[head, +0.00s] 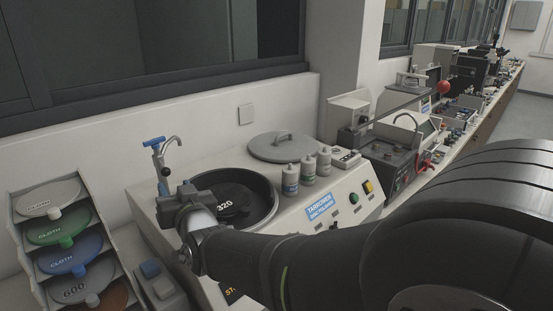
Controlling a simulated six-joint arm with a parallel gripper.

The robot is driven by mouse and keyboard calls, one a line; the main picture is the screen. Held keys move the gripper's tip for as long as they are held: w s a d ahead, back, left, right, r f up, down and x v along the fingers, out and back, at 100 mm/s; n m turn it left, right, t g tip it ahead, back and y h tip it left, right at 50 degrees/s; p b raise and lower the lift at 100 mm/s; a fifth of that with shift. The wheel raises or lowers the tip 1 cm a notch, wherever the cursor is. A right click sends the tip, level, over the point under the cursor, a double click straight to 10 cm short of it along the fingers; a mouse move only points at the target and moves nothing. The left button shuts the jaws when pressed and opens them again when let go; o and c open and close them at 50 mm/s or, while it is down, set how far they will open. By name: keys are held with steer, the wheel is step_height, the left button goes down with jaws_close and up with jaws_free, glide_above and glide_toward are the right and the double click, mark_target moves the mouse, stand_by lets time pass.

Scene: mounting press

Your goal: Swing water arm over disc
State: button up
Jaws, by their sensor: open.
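The water arm (161,168) is a slim metal tap with a blue lever and a short curved spout. It stands at the back left of the polisher, and its spout points right, beside the bowl. The dark disc (236,200), marked 320, lies inside the round black bowl (272,210). My gripper (178,198) is open, in front of the bowl's left edge and just below the water arm in the picture. It appears apart from the water arm, though the depth is hard to judge. My gripper and wrist hide the bowl's left front.
A grey lid (283,147) and several bottles (308,168) stand behind and right of the bowl. A rack of discs (40,215) stands at the left. A small blue-topped box (158,284) sits below my gripper. My arm crosses the right foreground.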

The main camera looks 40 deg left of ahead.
mark_target(167, 174)
steer(key=a, duration=0.3)
steer(key=w+a, duration=0.1)
steer(key=a, duration=0.2)
steer(key=w+a, duration=0.1)
steer(key=a, duration=0.2)
steer(key=shift+a, duration=0.35)
steer(key=shift+c, duration=0.2)
jaws_close()
